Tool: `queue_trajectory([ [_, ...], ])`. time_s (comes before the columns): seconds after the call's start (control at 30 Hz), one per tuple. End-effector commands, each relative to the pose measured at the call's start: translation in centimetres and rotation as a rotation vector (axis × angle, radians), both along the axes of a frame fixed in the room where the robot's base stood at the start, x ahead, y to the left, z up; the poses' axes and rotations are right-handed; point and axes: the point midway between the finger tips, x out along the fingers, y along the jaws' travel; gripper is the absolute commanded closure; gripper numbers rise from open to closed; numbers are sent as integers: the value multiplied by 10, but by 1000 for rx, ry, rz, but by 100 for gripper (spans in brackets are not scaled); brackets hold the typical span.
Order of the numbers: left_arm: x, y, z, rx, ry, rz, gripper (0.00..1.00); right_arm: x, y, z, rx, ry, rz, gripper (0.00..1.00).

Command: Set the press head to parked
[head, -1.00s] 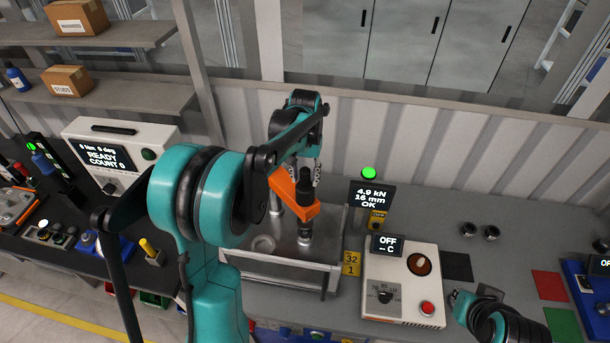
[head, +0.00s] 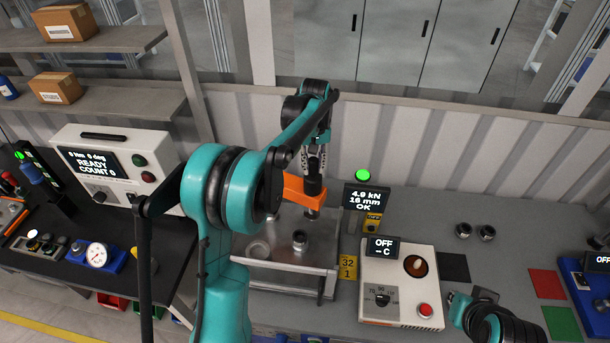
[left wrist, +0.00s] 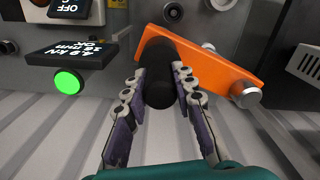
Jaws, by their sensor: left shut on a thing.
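The press head is an orange arm (head: 300,190) with a black cylinder (head: 316,184) at its end, above the back of the metal press table (head: 285,278). My left gripper (head: 316,165) is shut on the black cylinder. In the left wrist view the fingers (left wrist: 160,95) lie on both sides of the black cylinder (left wrist: 158,62), with the orange arm (left wrist: 215,65) beside it. A round metal part (head: 300,240) stands on the press table, clear of the head. My right gripper (head: 455,297) is at the lower right; its jaws are too unclear to judge.
A display (head: 367,198) reading 4.9 kN, 16 mm, OK stands right of the press under a green lamp (head: 362,175). A heater box (head: 400,292) with an OFF display is in front of it. A ribbed wall (head: 430,150) is close behind the press.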

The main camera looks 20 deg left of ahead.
Motion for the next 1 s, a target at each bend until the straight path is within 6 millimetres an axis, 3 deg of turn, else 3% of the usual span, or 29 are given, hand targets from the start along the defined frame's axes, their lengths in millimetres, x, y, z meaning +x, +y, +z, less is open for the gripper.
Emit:
queue_trajectory([
  [0.5,90,16,1,0,-1,476,100,0,0,9,0,0,0,100],
  [0.73,117,30,2,0,-2,635,100,0,0,22,0,0,0,100],
  [1.0,132,41,1,0,-2,740,100,0,0,32,0,0,0,100],
])
